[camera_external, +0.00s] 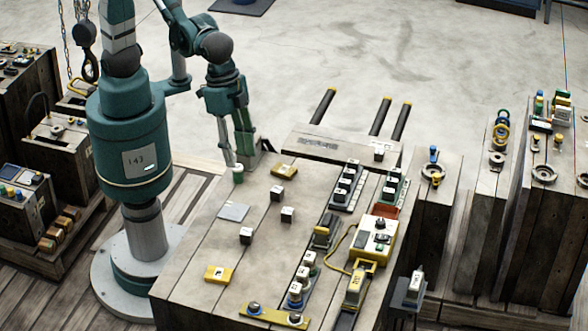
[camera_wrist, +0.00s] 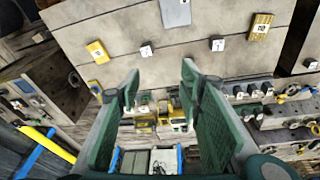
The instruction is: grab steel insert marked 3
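Several small dark blocks with white number labels are on the wooden worktop (camera_external: 190,250) in the external view. One block (camera_external: 277,193) is farthest back, one (camera_external: 287,214) is just in front of it, and one (camera_external: 246,235) is nearer left. In the wrist view, one labelled block (camera_wrist: 146,50) is left of centre and another (camera_wrist: 218,44) is to its right. The digits are too small to read surely, so I cannot tell which is the 3. My gripper (camera_external: 240,163) is over the worktop's far left edge, fingers apart and empty; its spread fingers also show in the wrist view (camera_wrist: 158,80).
Yellow labelled plates (camera_external: 217,273) (camera_external: 284,171) and a grey plate (camera_external: 233,211) lie around the blocks. A yellow control box (camera_external: 376,240) and racked parts crowd the right side. The worktop's left front is mostly bare.

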